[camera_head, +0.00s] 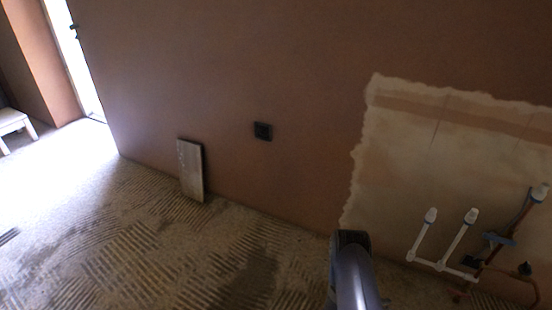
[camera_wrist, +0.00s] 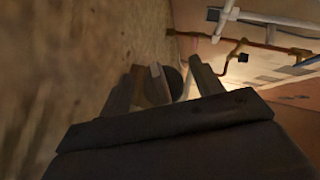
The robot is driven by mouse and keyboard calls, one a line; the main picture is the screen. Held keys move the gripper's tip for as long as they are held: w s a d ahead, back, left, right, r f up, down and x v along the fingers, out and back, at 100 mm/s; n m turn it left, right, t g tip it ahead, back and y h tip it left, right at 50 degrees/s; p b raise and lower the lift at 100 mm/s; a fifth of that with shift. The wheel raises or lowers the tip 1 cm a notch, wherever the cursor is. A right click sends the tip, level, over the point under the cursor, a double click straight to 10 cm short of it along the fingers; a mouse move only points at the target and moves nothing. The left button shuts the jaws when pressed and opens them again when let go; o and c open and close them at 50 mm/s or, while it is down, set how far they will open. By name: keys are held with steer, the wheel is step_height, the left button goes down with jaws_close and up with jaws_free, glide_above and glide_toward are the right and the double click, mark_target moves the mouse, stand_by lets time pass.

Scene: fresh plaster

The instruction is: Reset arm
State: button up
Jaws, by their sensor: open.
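My gripper (camera_wrist: 166,66) shows in the wrist view with its two dark fingers spread apart. A pale upright piece and a dark rounded shape (camera_wrist: 172,84) appear beyond and between the fingers; I cannot tell what they are or how near they are. In the head view my grey arm rises at the bottom edge, right of centre, and the gripper itself cannot be made out there.
White and copper pipes (camera_head: 441,264) stick out by the wall at the right; they also show in the wrist view (camera_wrist: 262,20). A board (camera_head: 190,170) leans on the brown plaster wall (camera_head: 230,60). A black socket (camera_head: 263,131) is on it.

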steer(key=shift+m+t+h, duration=0.6)
steer(key=shift+m+h, duration=0.5)
steer(key=shift+w+a, duration=0.1)
